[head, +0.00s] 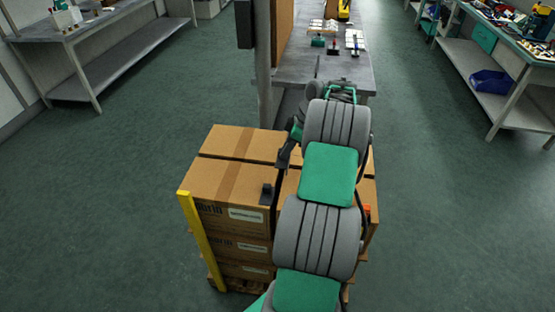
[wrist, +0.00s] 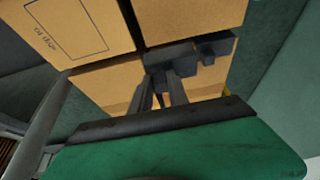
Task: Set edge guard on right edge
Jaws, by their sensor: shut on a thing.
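Stacked cardboard boxes (head: 225,180) stand on a pallet in the head view. A yellow edge guard (head: 202,240) runs upright along their left front corner, leaning slightly. A sliver of yellow (wrist: 228,91) shows past the boxes in the wrist view. My gripper (wrist: 168,82) is shut on a dark grey block (wrist: 168,55) close over the cardboard boxes. I cannot tell whether this block is part of an edge guard, or whether it touches the boxes. My arm hides most of the boxes' right side in the head view. A small orange piece (head: 367,211) shows there.
A dark cube (wrist: 212,50) sits beside the held block. A grey workbench (head: 300,72) with small parts stands behind the boxes. Other benches line the left (head: 90,35) and right (head: 510,65). Green floor is open on both sides of the stack.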

